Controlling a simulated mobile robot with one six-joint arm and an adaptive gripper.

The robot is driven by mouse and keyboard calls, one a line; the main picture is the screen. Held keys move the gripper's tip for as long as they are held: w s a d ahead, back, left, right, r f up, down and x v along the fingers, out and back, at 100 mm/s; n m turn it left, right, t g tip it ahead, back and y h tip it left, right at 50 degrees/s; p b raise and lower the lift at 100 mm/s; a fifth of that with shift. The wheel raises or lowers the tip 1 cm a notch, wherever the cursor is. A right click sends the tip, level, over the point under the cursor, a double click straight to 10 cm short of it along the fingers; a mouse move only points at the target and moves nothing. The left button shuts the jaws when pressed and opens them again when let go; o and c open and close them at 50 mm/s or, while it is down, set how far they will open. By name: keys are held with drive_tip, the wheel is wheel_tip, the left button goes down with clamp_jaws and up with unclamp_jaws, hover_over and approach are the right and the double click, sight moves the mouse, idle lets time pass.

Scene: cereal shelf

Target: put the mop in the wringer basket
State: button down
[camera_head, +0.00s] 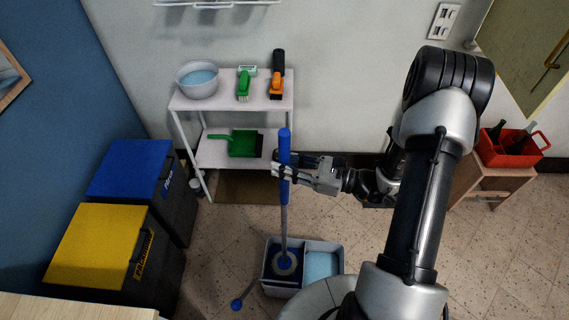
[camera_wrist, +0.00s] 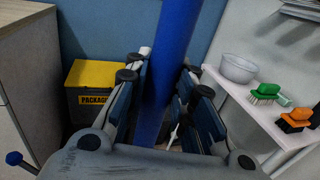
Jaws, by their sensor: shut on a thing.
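The mop has a blue handle (camera_head: 285,145) and a grey lower pole, and it stands close to upright. My gripper (camera_head: 284,168) is shut around the blue handle; the wrist view shows the handle (camera_wrist: 172,50) between the finger pads (camera_wrist: 162,98). The mop's pale grey head (camera_head: 285,262) shows at the left compartment of the two-part bucket (camera_head: 322,242). The dark blue wringer basket (camera_head: 272,272) is in that compartment, around the head as seen from above. I cannot tell how deep the head sits or whether it touches the basket.
Water (camera_head: 320,266) fills the right compartment. A lever with a blue knob (camera_head: 237,304) sticks out at the bucket's left. A white shelf (camera_head: 225,97) with brushes and a bowl stands behind; yellow-lidded (camera_head: 95,245) and blue-lidded (camera_head: 130,168) bins stand left.

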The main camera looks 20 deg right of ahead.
drive_tip(key=c, duration=1.4)
unclamp_jaws()
drive_tip(key=shift+o, duration=0.2)
drive_tip(key=p+v, duration=0.3)
drive_tip(key=v, duration=0.9)
drive_tip(key=s+a+r+n+g+h, duration=0.5)
drive_tip(key=s+a+r+n+g, duration=0.3)
drive_tip(key=a+r+n+g, duration=0.4)
drive_tip(key=s+d+r+n+t+h, duration=0.2)
drive_tip(key=s+r+n+t+h, duration=0.4)
drive_tip(key=n+h, duration=0.4)
drive_tip(key=shift+s+r+n+t, duration=0.4)
drive_tip(key=shift+r+n, duration=0.2)
drive_tip(key=shift+n, duration=0.8)
